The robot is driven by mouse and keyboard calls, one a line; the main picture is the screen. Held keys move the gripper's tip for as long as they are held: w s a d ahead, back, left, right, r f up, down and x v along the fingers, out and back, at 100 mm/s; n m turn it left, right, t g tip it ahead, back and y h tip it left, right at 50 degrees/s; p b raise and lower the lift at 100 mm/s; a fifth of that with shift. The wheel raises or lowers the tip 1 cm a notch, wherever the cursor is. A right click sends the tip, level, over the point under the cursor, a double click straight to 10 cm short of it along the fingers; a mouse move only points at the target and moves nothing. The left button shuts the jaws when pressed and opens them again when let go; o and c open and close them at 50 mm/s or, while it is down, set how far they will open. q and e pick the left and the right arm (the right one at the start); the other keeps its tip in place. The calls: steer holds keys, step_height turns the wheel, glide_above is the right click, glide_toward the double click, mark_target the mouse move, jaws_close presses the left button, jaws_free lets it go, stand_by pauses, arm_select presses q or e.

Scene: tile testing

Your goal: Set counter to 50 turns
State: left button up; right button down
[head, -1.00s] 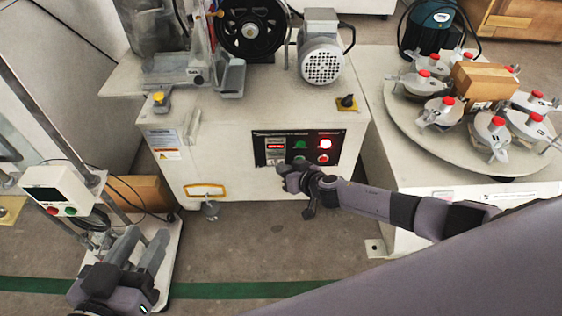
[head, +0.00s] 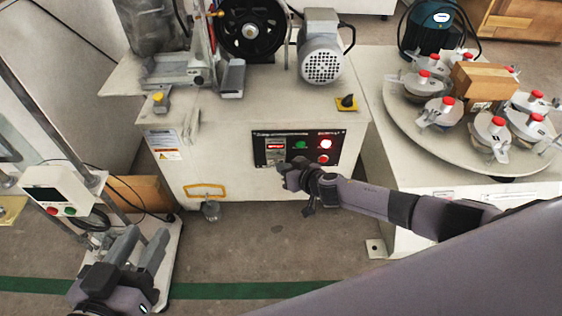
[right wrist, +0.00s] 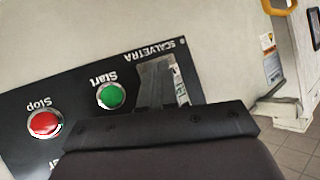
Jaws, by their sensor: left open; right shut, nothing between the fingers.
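The counter (head: 276,147) is a small window with a light plate on the black control panel, on the front of the white machine. In the right wrist view the counter (right wrist: 180,92) appears upside down, partly hidden by my gripper; its digits are too small to read. My right gripper (head: 283,168) is shut and empty, just in front of the panel's lower left part, close below the counter; I cannot tell whether it touches. It fills the bottom of the right wrist view (right wrist: 160,125). My left gripper (head: 139,245) is open and empty at lower left, away from the panel.
A turntable (head: 405,125) with several red-knobbed weights stands right. A control box (head: 62,190) is near my left gripper.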

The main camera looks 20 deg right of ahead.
steer(key=shift+s+a+p, duration=0.2)
steer(key=shift+s+p, duration=0.1)
steer(key=shift+s, duration=0.45)
steer(key=shift+s, duration=0.1)
steer(key=s, duration=0.2)
steer(key=s+a+p, duration=0.1)
steer(key=s, duration=0.1)
steer(key=shift+s+a, duration=0.2)
steer(key=shift+s, duration=0.1)
stand_by(2.4)
